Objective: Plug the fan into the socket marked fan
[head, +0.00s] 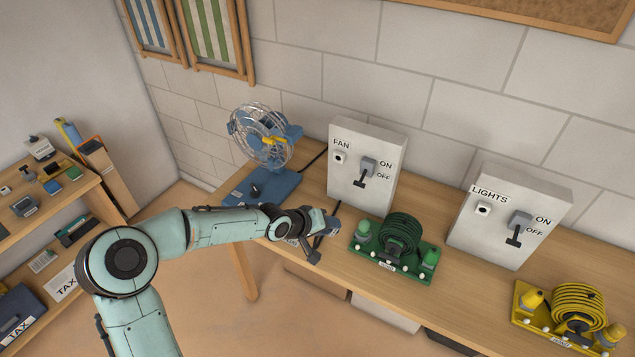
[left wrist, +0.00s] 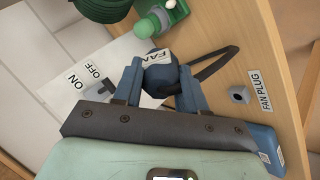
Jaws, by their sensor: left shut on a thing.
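The blue fan (head: 268,188) stands at the back left of the bench. The white box marked FAN (head: 378,137) stands right of it, with a small dark socket (head: 339,158) under the label and a lever switch beside ON and OFF. My left gripper (head: 318,225) is over the bench in front of this box, apart from the socket. In the left wrist view my left gripper (left wrist: 160,92) is shut on the blue fan plug (left wrist: 158,72), which bears a FAN tag and trails a dark cord. My right gripper is not in view.
A green cord reel (head: 400,235) sits close right of my gripper. A white LIGHTS box (head: 540,195) and yellow reel (head: 575,305) are farther right. A grey holder (left wrist: 239,95) sits beside a FAN PLUG label in the left wrist view. Shelves (head: 60,200) stand left.

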